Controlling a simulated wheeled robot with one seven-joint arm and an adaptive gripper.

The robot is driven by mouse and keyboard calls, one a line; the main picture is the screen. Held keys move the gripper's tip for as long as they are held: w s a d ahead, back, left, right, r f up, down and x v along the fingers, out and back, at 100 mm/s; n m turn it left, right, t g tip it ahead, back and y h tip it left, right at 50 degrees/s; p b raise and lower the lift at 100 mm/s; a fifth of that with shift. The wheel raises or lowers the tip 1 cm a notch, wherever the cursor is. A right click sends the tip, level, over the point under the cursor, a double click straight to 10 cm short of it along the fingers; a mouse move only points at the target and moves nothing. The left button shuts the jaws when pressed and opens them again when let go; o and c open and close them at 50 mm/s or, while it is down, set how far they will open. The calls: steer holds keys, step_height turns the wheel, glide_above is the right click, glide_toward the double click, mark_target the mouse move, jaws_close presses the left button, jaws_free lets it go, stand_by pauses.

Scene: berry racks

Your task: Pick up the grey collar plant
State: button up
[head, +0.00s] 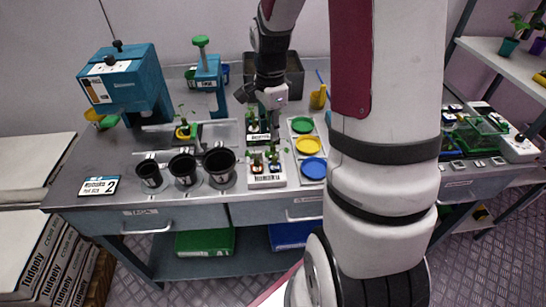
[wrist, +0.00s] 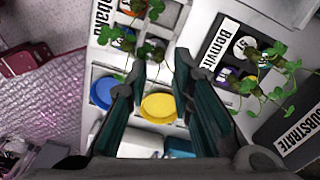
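My gripper (wrist: 161,66) is open and empty in the wrist view, with a yellow disc showing between its fingers. In the head view my gripper (head: 262,110) is over the far plant rack (head: 258,137). The near rack (head: 267,182) holds leafy seedlings (head: 274,155), which also show in the wrist view (wrist: 152,50), partly beside the left finger. The far rack also shows in the wrist view (wrist: 222,42), to the right, with seedlings (wrist: 270,62) in a pale and a purple-marked holder. I cannot tell which seedling has the grey collar.
A tray holds green (head: 302,125), yellow (head: 308,145) and blue (head: 313,168) discs right of the racks. Black pots (head: 219,163) stand to the left. A substrate bin (head: 293,75) is behind. Teal machines (head: 128,82) stand at the back left.

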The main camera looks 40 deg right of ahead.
mark_target(272, 146)
steer(key=shift+s+d+f+p, duration=0.1)
steer(key=shift+f+p, duration=0.2)
steer(key=shift+f, duration=2.55)
jaws_close()
